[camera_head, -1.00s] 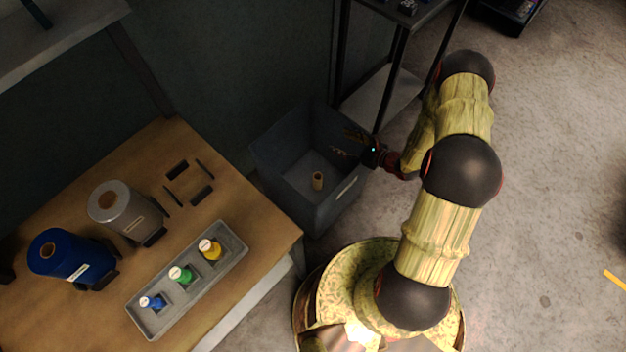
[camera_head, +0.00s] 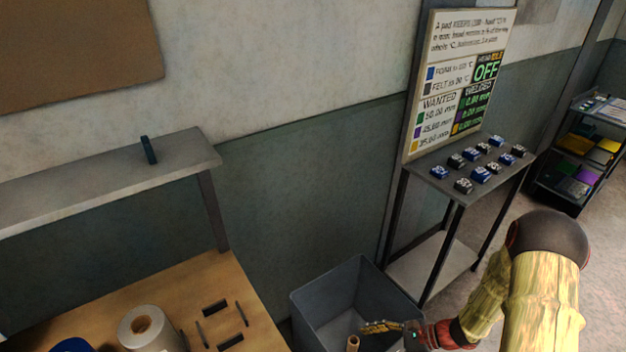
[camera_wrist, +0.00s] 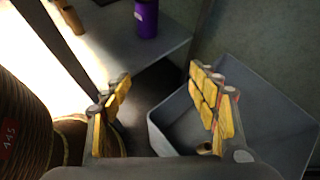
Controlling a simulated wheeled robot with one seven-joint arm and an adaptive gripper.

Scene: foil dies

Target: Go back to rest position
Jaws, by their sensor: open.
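My gripper (camera_head: 378,327) is at the grey bin (camera_head: 316,285), its yellow fingers over the bin's opening in the head view. In the wrist view my gripper (camera_wrist: 160,88) shows its two padded fingers spread wide, with nothing between them. A small tan tube (camera_head: 353,343) stands inside the bin. Part of a tan ring, likely this tube, shows low in the bin in the wrist view (camera_wrist: 204,149), partly hidden by a finger.
A wooden table (camera_head: 190,275) holds a pale roll (camera_head: 150,328) and dark brackets. Beyond the bin stands a dark rack (camera_head: 447,188) with several blue and black blocks, below a sign board (camera_head: 460,75). A purple cylinder (camera_wrist: 146,17) shows on a surface in the wrist view.

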